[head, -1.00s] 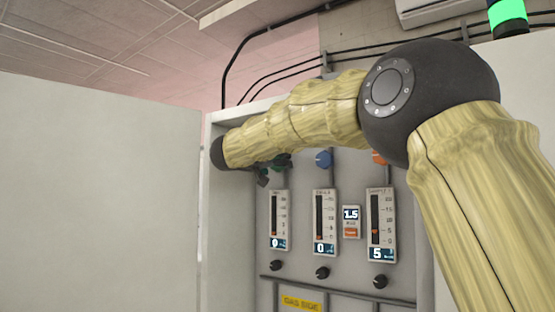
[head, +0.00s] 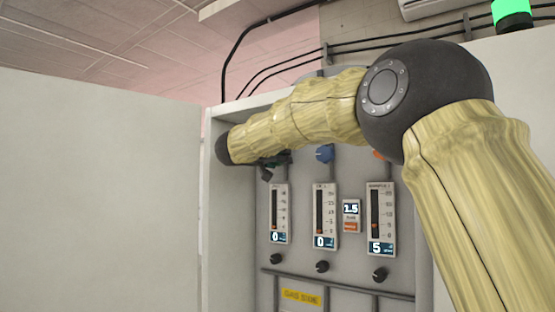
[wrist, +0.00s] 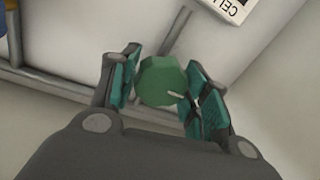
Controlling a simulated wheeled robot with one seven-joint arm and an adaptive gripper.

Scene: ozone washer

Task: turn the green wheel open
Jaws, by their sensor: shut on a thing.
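The green wheel (wrist: 161,82) is a faceted knob on a grey panel, seen in the wrist view between the two teal-padded fingers of my gripper (wrist: 160,90). A thin pale pointer shows on its right side. The fingers stand on either side of the wheel and are shut on it. In the head view my gripper (head: 272,163) is mostly hidden behind my arm at the upper left of the panel, and the green wheel cannot be made out clearly there.
A blue knob (head: 324,153) and an orange knob (head: 378,154) sit to the right on the panel. Several gauges, such as the middle gauge (head: 325,214), stand below, with black knobs under them. A pale cabinet door (head: 100,200) stands at the left. Pipes run across the panel.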

